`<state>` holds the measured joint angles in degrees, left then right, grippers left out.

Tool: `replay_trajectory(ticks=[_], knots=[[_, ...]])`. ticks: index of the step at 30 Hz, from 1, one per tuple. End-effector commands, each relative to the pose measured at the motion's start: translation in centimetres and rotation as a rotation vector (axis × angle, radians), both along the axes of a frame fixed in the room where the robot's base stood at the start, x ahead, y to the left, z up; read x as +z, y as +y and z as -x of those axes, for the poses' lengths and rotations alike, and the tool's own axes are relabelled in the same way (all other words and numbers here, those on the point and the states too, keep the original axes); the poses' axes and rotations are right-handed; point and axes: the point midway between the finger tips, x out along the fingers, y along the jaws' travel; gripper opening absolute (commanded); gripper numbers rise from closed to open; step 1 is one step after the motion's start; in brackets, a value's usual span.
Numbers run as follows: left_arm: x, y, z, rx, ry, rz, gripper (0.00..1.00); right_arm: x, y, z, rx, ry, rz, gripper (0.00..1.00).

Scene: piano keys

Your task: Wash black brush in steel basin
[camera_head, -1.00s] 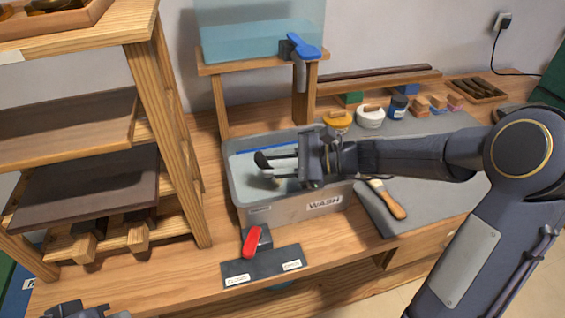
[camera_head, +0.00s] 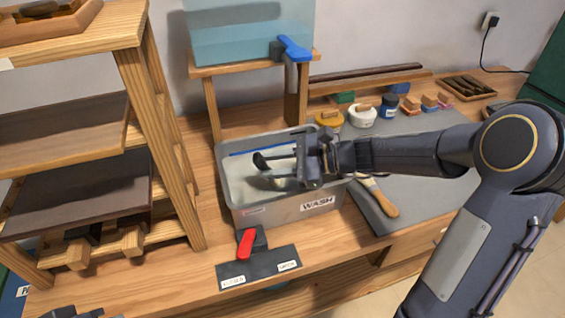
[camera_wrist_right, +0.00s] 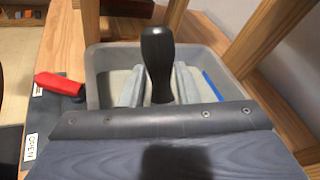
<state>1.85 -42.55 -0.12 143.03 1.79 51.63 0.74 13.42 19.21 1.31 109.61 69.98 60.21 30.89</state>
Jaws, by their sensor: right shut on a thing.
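The steel basin (camera_head: 277,213), a grey tub marked WASH, stands on the wooden bench with pale water in it and a blue line on its inner wall. My right gripper (camera_head: 284,166) is over the basin, inside its rim. It is shut on the black brush (camera_head: 262,160). In the right wrist view the brush's dark handle (camera_wrist_right: 157,62) stands between the two grey fingers (camera_wrist_right: 160,88), with the basin (camera_wrist_right: 95,75) behind. The brush's lower end is hard to make out. A dark part at the lower left edge seems to be my left gripper (camera_head: 75,312), mostly cut off.
A red lever (camera_head: 246,244) on a dark labelled plate is in front of the basin. A clear water tank (camera_head: 250,35) with a blue tap (camera_head: 294,48) stands behind. A wooden-handled brush (camera_head: 379,196) lies on the grey mat (camera_head: 425,165). A wooden rack (camera_head: 160,130) is at left.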

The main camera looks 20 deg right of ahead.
Motion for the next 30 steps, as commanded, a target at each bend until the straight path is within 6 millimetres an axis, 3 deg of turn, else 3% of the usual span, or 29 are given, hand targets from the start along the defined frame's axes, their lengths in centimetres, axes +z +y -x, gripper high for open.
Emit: replay_trajectory(ticks=[8, 22, 30], knots=[[-0.2, 0.0, 0.0, 0.000, 0.000, 0.000, 0.00, 0.0, 1.2, 0.0, -0.001, 0.000, 0.000, 0.06], [0.7, 0.0, 0.0, 0.000, 0.000, 0.000, 0.00, 0.1, -2.4, -0.1, -0.002, 0.000, 0.000, 0.06], [0.6, 0.0, 0.0, 0.000, 0.000, 0.000, 0.00, 0.0, -2.1, -0.1, 0.001, 0.000, -0.001, 0.06]])
